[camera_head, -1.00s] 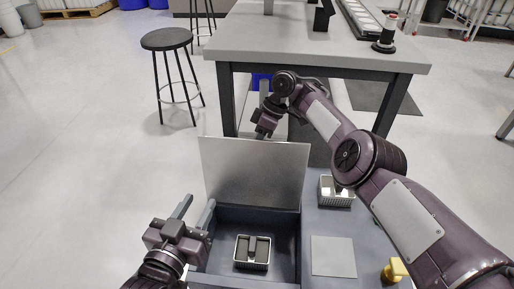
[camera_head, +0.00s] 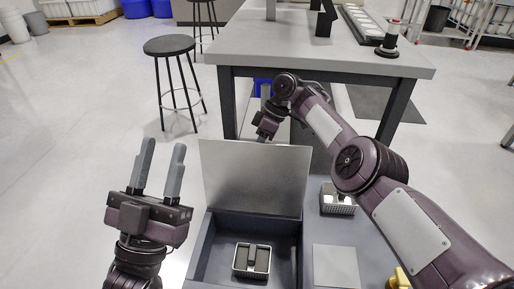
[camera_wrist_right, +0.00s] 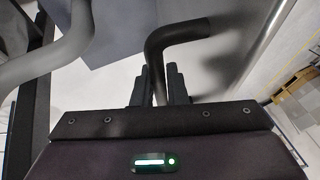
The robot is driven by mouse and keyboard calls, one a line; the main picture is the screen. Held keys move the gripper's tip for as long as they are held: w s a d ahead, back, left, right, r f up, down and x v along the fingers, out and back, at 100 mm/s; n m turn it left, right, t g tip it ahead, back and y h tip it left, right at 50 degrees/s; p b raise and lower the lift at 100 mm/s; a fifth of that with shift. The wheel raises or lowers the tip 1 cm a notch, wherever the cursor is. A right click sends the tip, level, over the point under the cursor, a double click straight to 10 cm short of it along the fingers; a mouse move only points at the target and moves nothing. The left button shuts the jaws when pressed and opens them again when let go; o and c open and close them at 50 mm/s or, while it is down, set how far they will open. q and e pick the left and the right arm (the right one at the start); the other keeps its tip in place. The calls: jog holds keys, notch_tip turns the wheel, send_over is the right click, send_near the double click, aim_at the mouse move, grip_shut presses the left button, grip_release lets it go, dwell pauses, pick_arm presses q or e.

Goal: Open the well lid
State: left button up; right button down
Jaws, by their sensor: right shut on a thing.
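The well lid (camera_head: 254,180) is a grey metal panel standing raised, near upright, at the back of the open well (camera_head: 202,255). A small basket (camera_head: 236,272) with dark pieces sits inside the well. My right gripper (camera_head: 264,136) is behind the lid's top edge, its fingertips partly hidden in the head view. In the right wrist view my right gripper (camera_wrist_right: 159,75) is shut on a dark bent handle (camera_wrist_right: 178,32). My left gripper (camera_head: 163,144) is open and empty, fingers up, left of the lid and apart from it.
Right of the well are a second basket (camera_head: 338,203), a flat pale plate (camera_head: 336,266) and a yellow object (camera_head: 400,279) at the lower edge. A large grey table (camera_head: 310,50) stands behind. A stool (camera_head: 172,46) is at back left. The floor at left is clear.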

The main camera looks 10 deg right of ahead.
jog(key=c, duration=1.5)
grip_release()
jog(key=shift+o, duration=0.2)
